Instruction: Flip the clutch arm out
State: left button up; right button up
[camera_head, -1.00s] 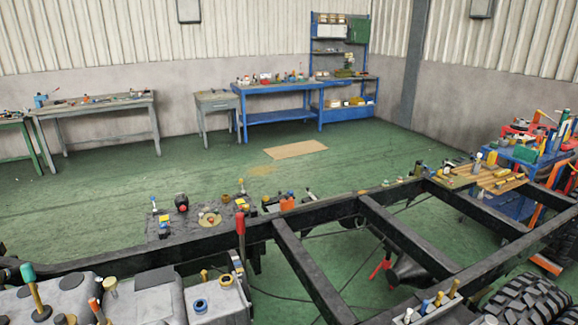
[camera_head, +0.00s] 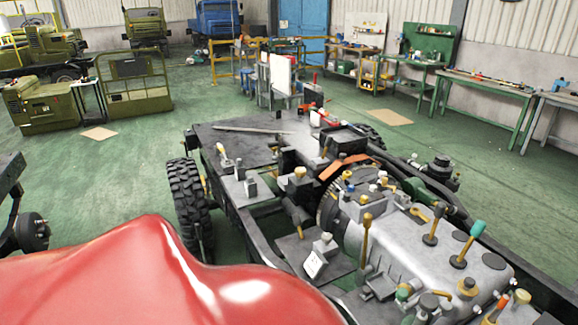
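A truck chassis frame with a grey gearbox housing (camera_head: 425,240) fills the lower right of the head view. A round dark clutch-like housing (camera_head: 328,210) sits at the gearbox's left end. A flat orange bar (camera_head: 343,166) lies slanted above it. Levers with green (camera_head: 478,228), brown (camera_head: 367,220) and dark (camera_head: 438,210) knobs stand on and around the gearbox. I cannot tell which part is the clutch arm. Neither of my grippers is in view.
A large glossy red surface (camera_head: 150,275) covers the lower left; I cannot tell what it is. A black tyre (camera_head: 185,200) stands beside the frame. Green vehicle parts (camera_head: 40,105) are at the far left, workbenches (camera_head: 485,85) at the back right. Green floor is open between.

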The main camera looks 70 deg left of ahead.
aim_at(367, 218)
jog(key=u, duration=1.65)
jog(key=i+j+u, duration=0.25)
jog(key=u, duration=0.15)
jog(key=i+j+u, duration=0.1)
jog(key=i+u, duration=0.3)
